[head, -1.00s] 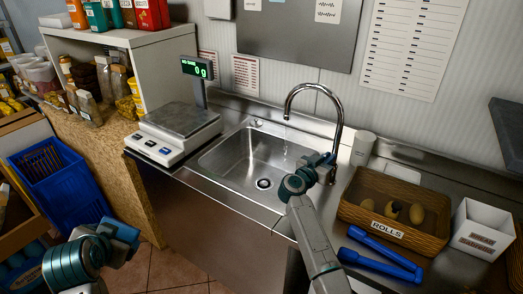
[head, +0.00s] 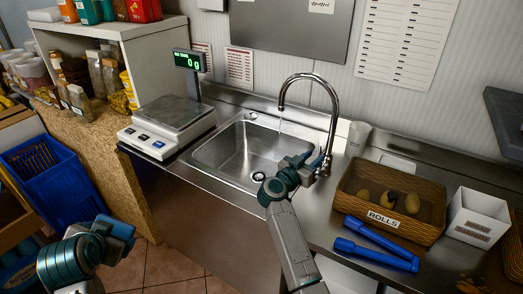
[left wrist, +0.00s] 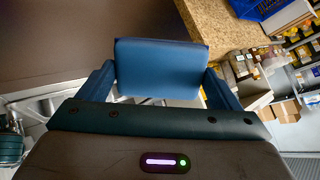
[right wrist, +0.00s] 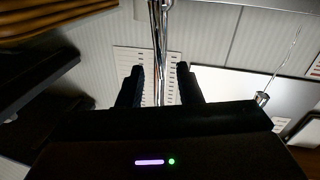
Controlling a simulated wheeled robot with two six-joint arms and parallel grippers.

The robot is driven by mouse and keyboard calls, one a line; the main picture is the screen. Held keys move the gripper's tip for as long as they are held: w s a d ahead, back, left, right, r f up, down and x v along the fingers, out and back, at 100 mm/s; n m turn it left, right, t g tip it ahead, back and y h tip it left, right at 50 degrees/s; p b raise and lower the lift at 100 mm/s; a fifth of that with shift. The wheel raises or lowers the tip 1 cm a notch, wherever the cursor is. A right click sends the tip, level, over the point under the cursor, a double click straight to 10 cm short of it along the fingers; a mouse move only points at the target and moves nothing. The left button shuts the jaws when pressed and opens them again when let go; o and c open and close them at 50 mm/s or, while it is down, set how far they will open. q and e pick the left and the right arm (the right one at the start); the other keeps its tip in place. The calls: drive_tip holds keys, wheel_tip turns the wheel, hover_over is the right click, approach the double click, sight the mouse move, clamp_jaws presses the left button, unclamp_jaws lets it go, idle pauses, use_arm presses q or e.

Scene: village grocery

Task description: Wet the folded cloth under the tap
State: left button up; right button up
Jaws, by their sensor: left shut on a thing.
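The folded cloth is blue and flat-sided. In the left wrist view the cloth (left wrist: 160,66) sits between the fingers of my left gripper (left wrist: 163,88), which is shut on it. In the head view the cloth (head: 117,228) is low at the left, in front of the counter and away from the sink. The chrome tap (head: 333,120) arches over the steel sink (head: 225,150), and a thin stream of water falls from its spout. My right gripper (head: 318,166) is at the tap's lower column. In the right wrist view its fingers (right wrist: 159,88) stand apart on either side of the column.
A scale (head: 165,125) stands left of the sink. Right of the tap are a rolls basket (head: 420,232), blue tongs (head: 378,245), a white box (head: 478,218) and a pale cup (head: 358,138). A blue crate (head: 55,185) is at the far left.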

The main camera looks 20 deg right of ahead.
drive_tip(key=b+v, duration=0.1)
drive_tip(key=v, duration=0.4)
drive_tip(key=shift+s+a, duration=0.2)
drive_tip(key=shift+a, duration=0.05)
